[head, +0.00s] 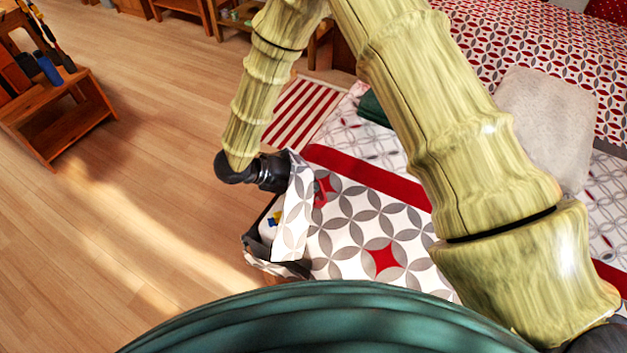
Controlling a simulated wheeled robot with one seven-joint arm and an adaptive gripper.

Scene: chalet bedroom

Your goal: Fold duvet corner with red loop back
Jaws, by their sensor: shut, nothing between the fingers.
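The duvet (345,235) has a white, grey and red petal pattern with a red band across it. Its near-left corner flap (294,215) stands up and bends over at the bed's left edge, with a dark gap below it.
A grey cushion (545,125) and a dark green folded item (374,109) lie on the bed. A wooden stand (62,120) is on the floor at left. A red-and-white striped rug (297,108) lies beyond my gripper. The wooden floor (150,190) between is clear.

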